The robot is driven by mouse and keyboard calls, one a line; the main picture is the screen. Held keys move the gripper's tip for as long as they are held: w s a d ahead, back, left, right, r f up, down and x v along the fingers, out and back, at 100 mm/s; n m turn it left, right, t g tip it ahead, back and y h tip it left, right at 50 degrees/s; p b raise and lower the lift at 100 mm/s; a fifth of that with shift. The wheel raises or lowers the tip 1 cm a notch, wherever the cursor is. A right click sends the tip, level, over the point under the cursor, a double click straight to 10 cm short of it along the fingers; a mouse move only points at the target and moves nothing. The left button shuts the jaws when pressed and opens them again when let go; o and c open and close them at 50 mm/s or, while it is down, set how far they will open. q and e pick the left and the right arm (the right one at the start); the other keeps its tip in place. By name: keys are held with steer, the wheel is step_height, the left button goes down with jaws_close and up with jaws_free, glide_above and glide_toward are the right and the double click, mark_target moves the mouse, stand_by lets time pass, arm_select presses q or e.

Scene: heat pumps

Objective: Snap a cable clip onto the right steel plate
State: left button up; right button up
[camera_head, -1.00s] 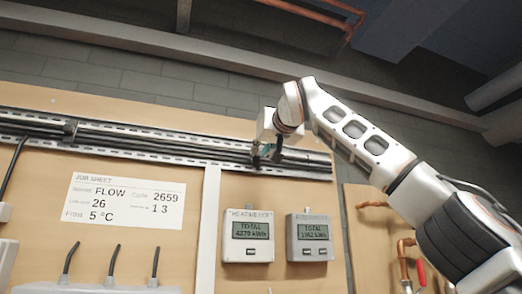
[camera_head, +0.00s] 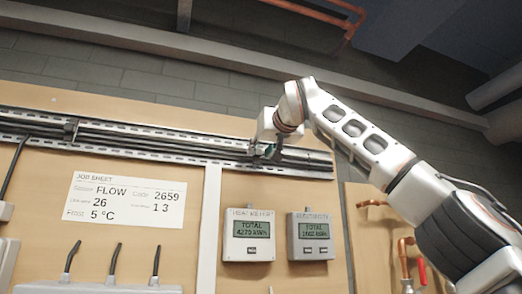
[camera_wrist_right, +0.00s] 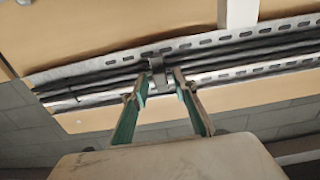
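The right steel plate is taken as the right part of the long slotted steel strip (camera_head: 215,148) on the wooden board, with dark cables running along it. My right gripper (camera_head: 268,150) is at this strip near its right end, small and partly hidden by its own wrist. In the right wrist view, its two green-sided fingers (camera_wrist_right: 160,76) converge closely on a dark cable clip (camera_wrist_right: 158,66). The clip sits between the fingertips at the cables; whether it is seated on the plate cannot be told. My left gripper is not in view.
Another dark clip (camera_head: 71,130) sits on the strip at left. Below are a job sheet (camera_head: 125,200), two meters (camera_head: 249,236) and a white vertical trunking (camera_head: 209,225). Copper pipes with a red handle (camera_head: 421,272) stand at lower right.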

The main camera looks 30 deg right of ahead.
steer(key=b+v, duration=0.3)
steer(key=v, duration=1.1)
steer(key=shift+b, duration=0.35)
stand_by(0.3)
steer(key=shift+d, duration=0.15)
stand_by(0.4)
